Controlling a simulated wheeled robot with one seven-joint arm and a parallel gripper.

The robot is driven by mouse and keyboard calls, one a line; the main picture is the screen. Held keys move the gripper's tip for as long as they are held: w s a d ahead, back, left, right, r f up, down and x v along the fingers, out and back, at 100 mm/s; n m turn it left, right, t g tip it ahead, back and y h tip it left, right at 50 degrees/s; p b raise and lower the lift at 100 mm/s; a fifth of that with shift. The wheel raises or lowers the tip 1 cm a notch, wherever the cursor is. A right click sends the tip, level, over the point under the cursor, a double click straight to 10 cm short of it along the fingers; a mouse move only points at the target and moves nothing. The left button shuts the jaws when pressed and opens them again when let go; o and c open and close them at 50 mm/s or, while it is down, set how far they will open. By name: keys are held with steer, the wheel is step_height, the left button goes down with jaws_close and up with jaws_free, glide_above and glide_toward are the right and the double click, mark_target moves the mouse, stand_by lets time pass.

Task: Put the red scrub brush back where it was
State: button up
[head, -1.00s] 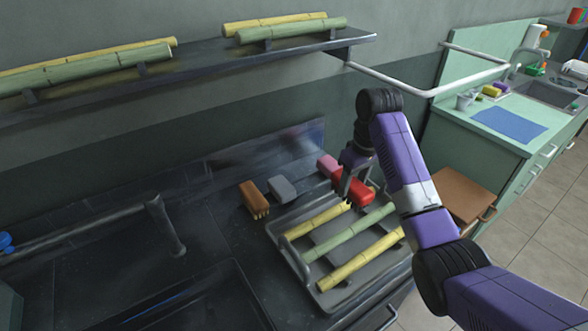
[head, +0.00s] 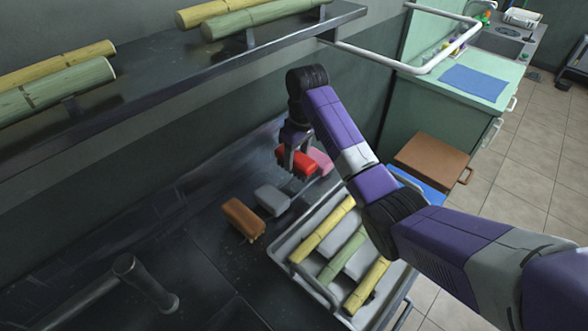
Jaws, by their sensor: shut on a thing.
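The red scrub brush (head: 298,164) is in my gripper (head: 292,156), near the wall at the back of the dark counter. My gripper is shut on it, with the fingers pointing down. The pink brush (head: 321,161) is just right of the red one and partly hidden behind it. The grey brush (head: 271,199) and the brown brush (head: 243,217) lie to the left and nearer. The red brush looks to be above the counter, in line with the gap between grey and pink. I cannot tell its exact height.
A grey tray (head: 275,253) with sugarcane stalks stands in front of the brushes, partly hidden by my arm. A shelf (head: 170,88) with more stalks runs above at the left. A pipe handle (head: 148,284) lies at the lower left. A white rail (head: 385,62) sticks out behind my arm.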

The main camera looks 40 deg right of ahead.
mark_target(296, 171)
steer(key=shift+f, duration=2.65)
steer(key=shift+f, duration=0.55)
steer(key=o, duration=1.3)
steer(key=shift+s, duration=0.1)
steer(key=shift+r, duration=0.1)
steer(key=shift+r, duration=0.35)
steer(key=r, duration=0.7)
steer(key=shift+s+r, duration=0.35)
steer(key=shift+s, duration=0.05)
